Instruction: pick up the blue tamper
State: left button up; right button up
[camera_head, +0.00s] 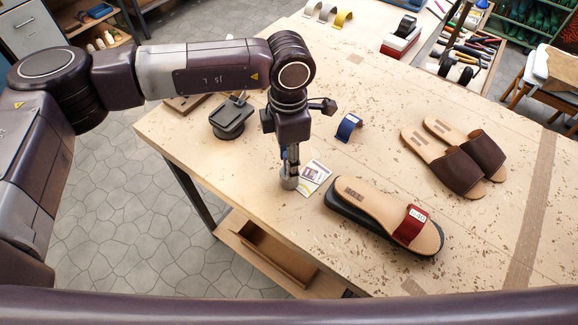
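The blue tamper (289,183) stands upright near the left edge of the workbench, next to a small printed card. Its round grey metal base shows, with a bit of blue above it; most of the handle is hidden by the fingers. My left gripper (290,160) points straight down over the tamper, with its fingers at the handle. The view does not show clearly whether the fingers are closed on it. The base appears to be at the bench top, though a small gap cannot be ruled out. My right gripper is not in view.
The workbench (390,110) holds a sandal with a red strap (385,215), a brown sandal pair (455,155), a blue strap piece (348,127), the printed card (314,177) and a dark stand (231,118). Tools lie at the back right. The bench's middle is mostly clear.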

pick_arm(q)
jog(key=shift+f, duration=0.45)
jog(key=shift+c, duration=0.3)
grip_shut()
jog(key=shift+r, duration=0.1)
jog(key=shift+r, duration=0.1)
jog(key=shift+w+r, duration=0.1)
jog(key=shift+r, duration=0.1)
notch_tip(320, 180, up, 19)
jog(key=b, duration=0.6)
jog(key=shift+r, duration=0.2)
